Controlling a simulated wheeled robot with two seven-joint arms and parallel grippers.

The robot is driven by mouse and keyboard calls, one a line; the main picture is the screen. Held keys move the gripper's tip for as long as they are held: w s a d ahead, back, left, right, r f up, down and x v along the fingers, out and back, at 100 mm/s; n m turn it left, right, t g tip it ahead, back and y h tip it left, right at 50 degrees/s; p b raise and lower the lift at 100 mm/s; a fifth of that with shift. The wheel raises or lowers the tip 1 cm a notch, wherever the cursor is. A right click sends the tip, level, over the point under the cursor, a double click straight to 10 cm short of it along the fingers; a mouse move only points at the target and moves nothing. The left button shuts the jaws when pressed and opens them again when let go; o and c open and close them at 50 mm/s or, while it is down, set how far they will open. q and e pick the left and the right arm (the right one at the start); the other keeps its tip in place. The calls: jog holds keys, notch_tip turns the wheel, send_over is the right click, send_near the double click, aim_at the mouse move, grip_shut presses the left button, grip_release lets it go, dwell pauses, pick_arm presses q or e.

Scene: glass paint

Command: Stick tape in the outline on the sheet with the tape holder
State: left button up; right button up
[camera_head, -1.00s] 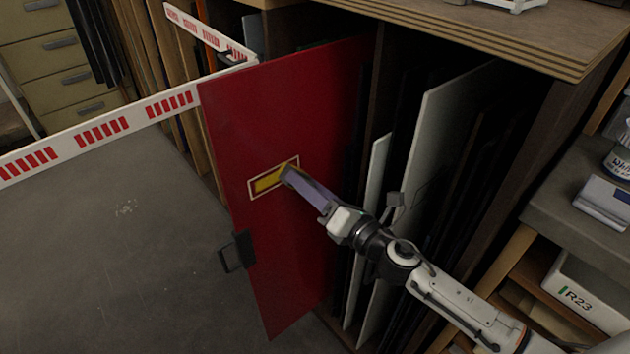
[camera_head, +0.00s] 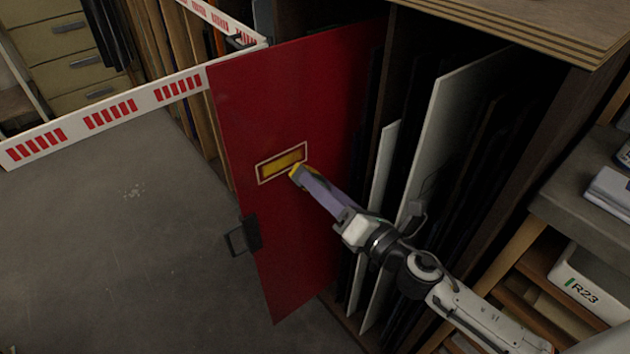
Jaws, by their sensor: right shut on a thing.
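The red sheet (camera_head: 290,95) stands upright at the front of the rack. A pale rectangular outline (camera_head: 260,180) is on its face, and a yellow strip of tape (camera_head: 282,163) lies inside it with a red margin showing around it. My right gripper (camera_head: 345,215) comes in from the right and is shut on the purple tape holder (camera_head: 325,192). The holder's yellow tip is just below and right of the outline's lower right corner; whether it touches the sheet I cannot tell. My left gripper is not in view.
A black handle (camera_head: 243,237) sits at the sheet's left edge. A white rail with red marks (camera_head: 110,112) runs left. White panels (camera_head: 440,120) stand in the rack to the right. A drawer marked R23 (camera_head: 580,285) is at lower right. Grey floor (camera_head: 110,250) is clear at left.

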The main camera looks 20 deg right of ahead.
jog(key=shift+v, duration=0.9)
jog(key=b+v, duration=0.1)
jog(key=v, duration=0.2)
dwell(0.5)
jog(key=s+d+r+m+t+h, duration=0.1)
jog(key=s+r+m+h, duration=0.3)
jog(key=s, duration=0.7)
jog(key=shift+d+r+h, duration=0.35)
jog(key=shift+h, duration=0.75)
jog(key=shift+s, duration=0.1)
